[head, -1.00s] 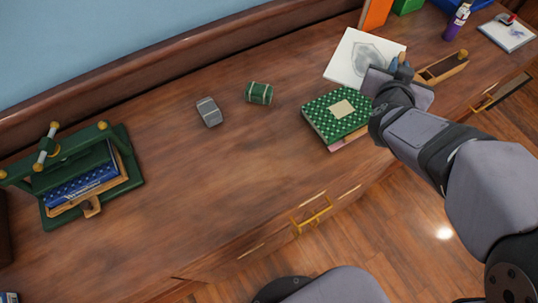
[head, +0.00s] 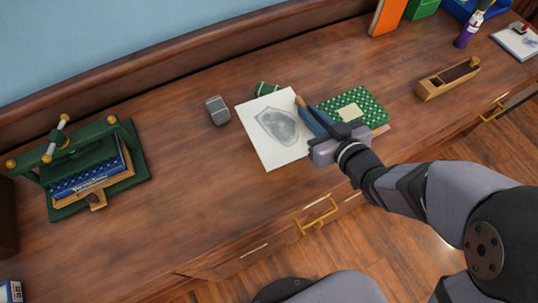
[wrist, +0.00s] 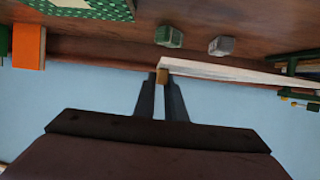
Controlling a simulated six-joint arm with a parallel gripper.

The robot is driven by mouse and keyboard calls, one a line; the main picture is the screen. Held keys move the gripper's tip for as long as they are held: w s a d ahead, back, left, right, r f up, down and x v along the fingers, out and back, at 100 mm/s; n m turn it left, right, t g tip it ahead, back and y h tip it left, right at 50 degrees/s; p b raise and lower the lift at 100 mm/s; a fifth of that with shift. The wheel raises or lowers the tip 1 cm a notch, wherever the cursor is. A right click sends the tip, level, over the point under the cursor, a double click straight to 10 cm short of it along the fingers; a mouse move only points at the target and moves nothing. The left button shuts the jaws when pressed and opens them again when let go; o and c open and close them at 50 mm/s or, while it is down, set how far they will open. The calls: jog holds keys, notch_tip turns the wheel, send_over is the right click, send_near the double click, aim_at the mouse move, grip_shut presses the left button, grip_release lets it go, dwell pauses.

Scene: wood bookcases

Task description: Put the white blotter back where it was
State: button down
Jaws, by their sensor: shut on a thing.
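The white blotter is a flat white square (head: 257,107) with a grey shield-shaped mark. In the head view it hangs over the middle of the desk and partly hides a small green box (head: 267,89). My gripper (head: 303,110) is shut on its right edge, at a small tan piece. In the wrist view the blotter (wrist: 235,73) shows nearly edge-on, stretching right from my closed fingertips (wrist: 162,80). It seems held above the desk; the exact gap cannot be told.
A grey block (head: 217,110) is just left of the blotter. A green dotted book (head: 367,104) lies right, partly behind my gripper. A green press with books (head: 140,168) stands left.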

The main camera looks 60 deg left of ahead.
aim_at(295, 122)
jog(key=s, duration=0.1)
jog(key=s+f+g, duration=0.1)
jog(key=s+n, duration=0.1)
jog(key=shift+s+d+f+g, duration=0.2)
jog(key=shift+s+f+g, duration=0.1)
jog(key=shift+g, duration=0.1)
jog(key=shift+w+t, duration=0.1)
jog(key=shift+t, duration=0.3)
jog(key=shift+f, duration=0.1)
jog(key=shift+w+f, duration=0.1)
jog(key=shift+f, duration=4.8)
jog(key=shift+f, duration=0.2)
jog(key=c, duration=1.8)
grip_release()
jog(key=shift+r, duration=0.1)
